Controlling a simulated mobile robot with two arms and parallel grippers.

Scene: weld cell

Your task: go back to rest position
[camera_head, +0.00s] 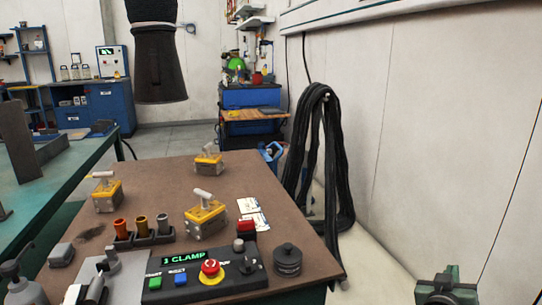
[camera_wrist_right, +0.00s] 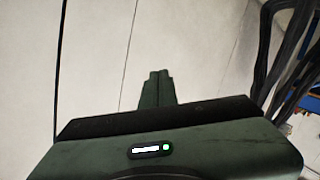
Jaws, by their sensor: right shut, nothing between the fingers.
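My right gripper (camera_head: 449,284) shows at the bottom right of the head view, in front of the pale wall and to the right of the brown-topped table (camera_head: 150,190). It is apart from the table and its objects. In the right wrist view its two green fingers (camera_wrist_right: 157,86) are together, with nothing between them and the pale wall beyond. My left gripper is not in view.
The table holds a control panel (camera_head: 205,274) reading "3 CLAMP", several yellow-and-grey clamp blocks (camera_head: 206,215) and a dark round knob (camera_head: 288,259). Black hoses (camera_head: 325,150) hang on the wall behind. A green-topped bench (camera_head: 60,190) stands left.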

